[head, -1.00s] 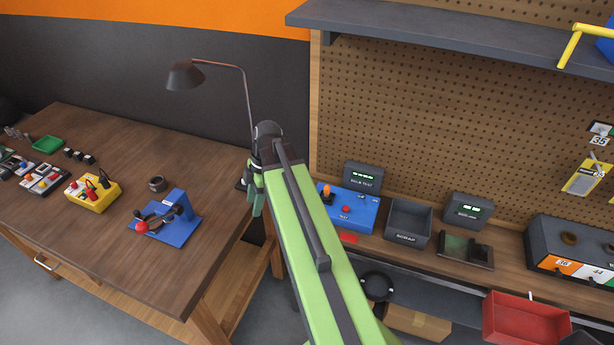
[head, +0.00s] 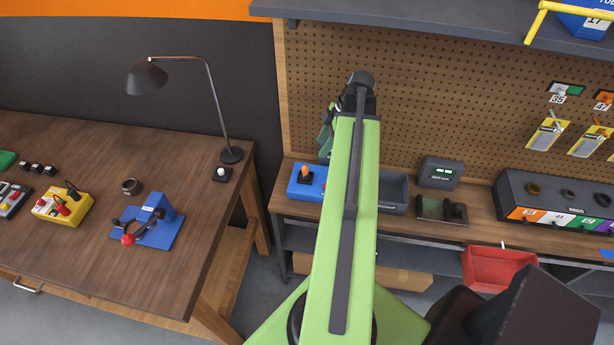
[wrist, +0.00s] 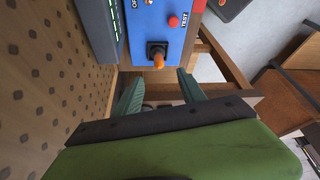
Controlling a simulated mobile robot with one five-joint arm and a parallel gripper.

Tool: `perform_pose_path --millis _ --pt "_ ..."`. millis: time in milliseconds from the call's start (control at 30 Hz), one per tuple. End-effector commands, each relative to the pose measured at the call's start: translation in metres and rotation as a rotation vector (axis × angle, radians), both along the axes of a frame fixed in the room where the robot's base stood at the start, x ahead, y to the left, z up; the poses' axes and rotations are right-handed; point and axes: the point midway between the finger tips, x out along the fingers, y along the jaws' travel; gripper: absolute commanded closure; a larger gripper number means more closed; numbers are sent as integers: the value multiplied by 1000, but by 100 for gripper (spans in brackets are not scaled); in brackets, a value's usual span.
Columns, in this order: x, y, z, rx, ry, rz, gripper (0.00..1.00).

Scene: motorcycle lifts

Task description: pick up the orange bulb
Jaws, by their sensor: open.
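The orange bulb (head: 305,172) stands upright in a dark socket on the blue test box (head: 296,190), on the shelf bench against the pegboard. In the wrist view the orange bulb (wrist: 158,62) sits just beyond my fingertips, roughly centred between them. A red button (wrist: 173,21) is beside it on the box. My gripper (wrist: 158,88) is open and empty, its two green fingers apart. In the head view my gripper (head: 326,135) is above and to the right of the bulb, and my arm hides part of the blue box.
A grey bin (head: 393,192) and a small display unit (head: 440,172) stand right of the box. The pegboard (head: 420,100) rises close behind. A desk lamp (head: 148,78) stands on the left wooden table (head: 75,235). A red bin (head: 498,268) sits lower right.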

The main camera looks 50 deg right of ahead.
Motion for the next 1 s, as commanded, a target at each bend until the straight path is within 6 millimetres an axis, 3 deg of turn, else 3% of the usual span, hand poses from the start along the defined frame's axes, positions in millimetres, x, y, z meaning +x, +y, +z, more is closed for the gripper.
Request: perform_pose_path --millis 33,300,400,633,900,1000 --pt "4 5 -22 0 0 4 53" --pt "21 22 -77 -1 -1 7 53" --pt "25 27 -87 0 0 6 53" --pt "28 29 -89 0 0 6 53" --pt "40 39 -131 -1 -1 7 53" --pt "43 42 -135 -1 -1 7 53"
